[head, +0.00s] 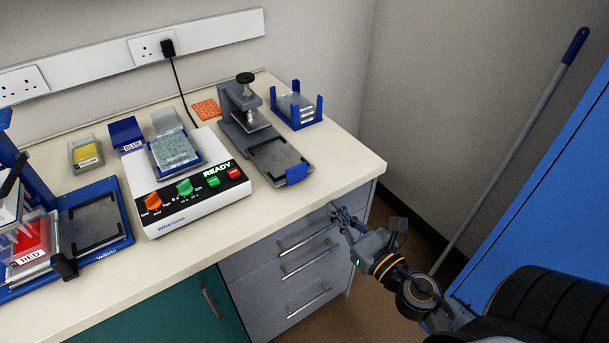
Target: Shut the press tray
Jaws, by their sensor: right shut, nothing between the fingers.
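The press (240,106) is a grey frame with a black knob on top, standing near the right end of the bench. Its tray (278,160) is a dark flat plate that sticks out from the press toward the front, with a blue handle (297,173) at its front end. My right gripper (336,210) is shut and empty. It is beside the bench's front edge, to the right of and nearer than the tray handle, apart from it. My left gripper is not in view.
A white shaker box (195,208) with a lit READY sign stands left of the press. A blue rack (297,111) is behind the tray on the right. A blue machine (92,250) fills the left end. Drawers (270,270) lie below the bench edge.

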